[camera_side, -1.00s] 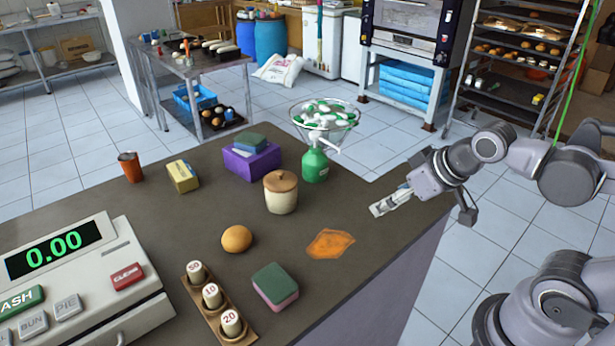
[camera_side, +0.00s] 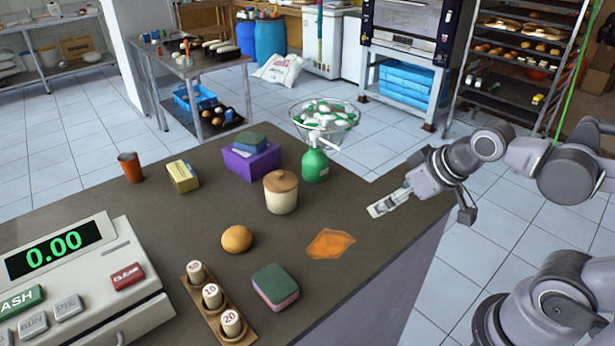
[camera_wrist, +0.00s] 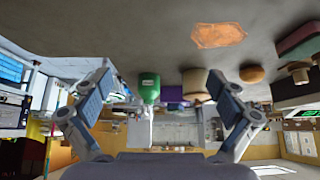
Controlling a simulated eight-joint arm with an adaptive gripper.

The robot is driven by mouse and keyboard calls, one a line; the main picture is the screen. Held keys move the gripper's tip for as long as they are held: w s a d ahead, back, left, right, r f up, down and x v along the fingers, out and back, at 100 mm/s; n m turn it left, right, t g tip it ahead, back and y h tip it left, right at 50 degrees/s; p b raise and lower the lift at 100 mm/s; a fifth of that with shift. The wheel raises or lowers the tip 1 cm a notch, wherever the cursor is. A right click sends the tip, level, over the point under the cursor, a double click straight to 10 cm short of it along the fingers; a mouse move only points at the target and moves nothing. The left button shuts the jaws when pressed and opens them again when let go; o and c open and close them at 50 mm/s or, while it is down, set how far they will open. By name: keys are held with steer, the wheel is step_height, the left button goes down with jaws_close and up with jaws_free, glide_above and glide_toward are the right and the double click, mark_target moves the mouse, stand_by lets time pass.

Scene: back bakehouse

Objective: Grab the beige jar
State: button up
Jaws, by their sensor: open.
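The beige jar (camera_side: 281,196) has a rounded cream body and a brown lid with a knob. It stands upright on the dark counter, left of the green bottle. It also shows upside down in the wrist view (camera_wrist: 194,84), partly behind my right-hand finger. My gripper (camera_side: 385,205) is at the counter's right edge, to the right of the jar and apart from it. In the wrist view my gripper (camera_wrist: 165,95) has its two fingers spread wide with nothing between them in contact.
A green bottle (camera_side: 315,165) stands close right of the jar, with a wire basket (camera_side: 325,116) behind. A purple box (camera_side: 251,163) is behind left. An orange patch (camera_side: 330,243) lies in front, near a bun (camera_side: 236,239) and a sponge (camera_side: 275,287). Counter between gripper and jar looks clear.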

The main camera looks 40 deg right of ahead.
steer(key=w+a+r+g, duration=0.1)
steer(key=w+a+r, duration=0.35)
steer(key=w, duration=0.55)
steer(key=g, duration=0.1)
glide_toward(283, 181)
steer(key=x, duration=0.3)
steer(key=shift+w+g, duration=0.2)
steer(key=shift+g, duration=0.1)
steer(key=x, duration=0.4)
steer(key=shift+w+f, duration=0.1)
steer(key=shift+x, duration=3.05)
steer(key=c, duration=1.7)
